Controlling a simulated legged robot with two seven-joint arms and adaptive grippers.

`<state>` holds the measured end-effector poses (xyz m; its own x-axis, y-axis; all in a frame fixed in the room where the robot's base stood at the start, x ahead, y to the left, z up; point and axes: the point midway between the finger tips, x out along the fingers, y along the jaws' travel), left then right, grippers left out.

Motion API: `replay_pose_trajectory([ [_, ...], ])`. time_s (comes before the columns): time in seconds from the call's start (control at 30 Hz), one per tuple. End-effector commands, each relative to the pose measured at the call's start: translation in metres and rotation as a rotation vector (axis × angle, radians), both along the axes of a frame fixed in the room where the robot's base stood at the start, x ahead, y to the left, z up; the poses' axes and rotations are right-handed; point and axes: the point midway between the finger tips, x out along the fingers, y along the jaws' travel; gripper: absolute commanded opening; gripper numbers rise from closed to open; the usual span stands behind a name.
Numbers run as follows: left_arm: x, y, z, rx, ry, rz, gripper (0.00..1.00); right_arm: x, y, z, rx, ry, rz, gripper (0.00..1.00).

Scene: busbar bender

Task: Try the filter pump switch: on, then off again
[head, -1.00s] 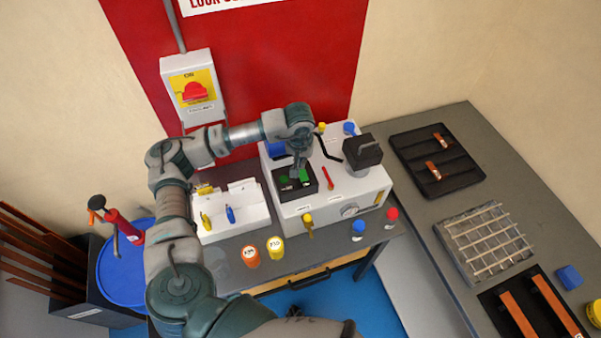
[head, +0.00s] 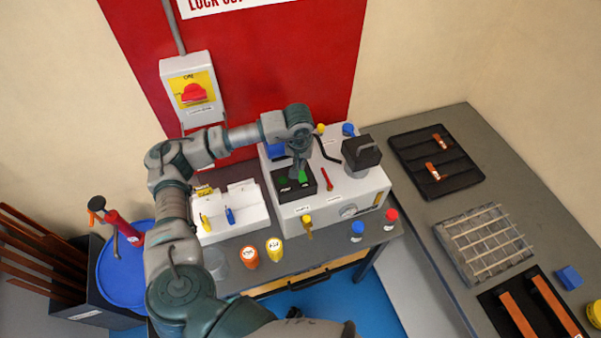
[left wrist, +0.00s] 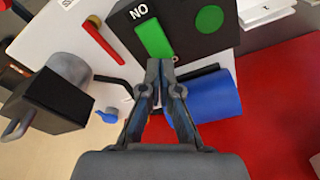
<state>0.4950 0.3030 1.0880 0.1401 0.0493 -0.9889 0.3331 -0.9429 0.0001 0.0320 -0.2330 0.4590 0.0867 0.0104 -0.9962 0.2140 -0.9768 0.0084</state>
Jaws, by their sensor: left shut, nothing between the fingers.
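The black switch box (head: 281,196) is set in the top of the white machine (head: 346,195). In the left wrist view the box (left wrist: 189,37) carries a bright green rocker (left wrist: 152,37), a white label that reads ON upside down, and a round green part (left wrist: 209,19). My left gripper (head: 298,174) is shut and empty, pointing down over the box. In the left wrist view its fingertips (left wrist: 161,66) are close to the rocker's near end; I cannot tell whether they touch. The arm hides part of the box in the head view. My right gripper is not in view.
A red handle (head: 327,180), a black block (head: 361,153) and a blue part (head: 274,149) stand around the box. A red isolator switch (head: 193,93) is on the wall.

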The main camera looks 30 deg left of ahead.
Motion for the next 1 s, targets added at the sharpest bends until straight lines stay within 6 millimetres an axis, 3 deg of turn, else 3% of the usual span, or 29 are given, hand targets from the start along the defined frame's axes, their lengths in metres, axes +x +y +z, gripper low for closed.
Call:
replay_pose_trajectory([
  [0.4,0.000,0.005,-0.005,-0.004,0.001,0.002,0.00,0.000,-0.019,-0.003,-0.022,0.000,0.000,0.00],
  [0.83,0.000,0.002,-0.010,-0.001,0.001,0.001,0.00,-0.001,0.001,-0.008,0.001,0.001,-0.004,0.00],
  [1.0,0.000,0.002,-0.013,-0.001,0.001,0.001,0.00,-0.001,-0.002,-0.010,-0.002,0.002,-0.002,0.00],
])
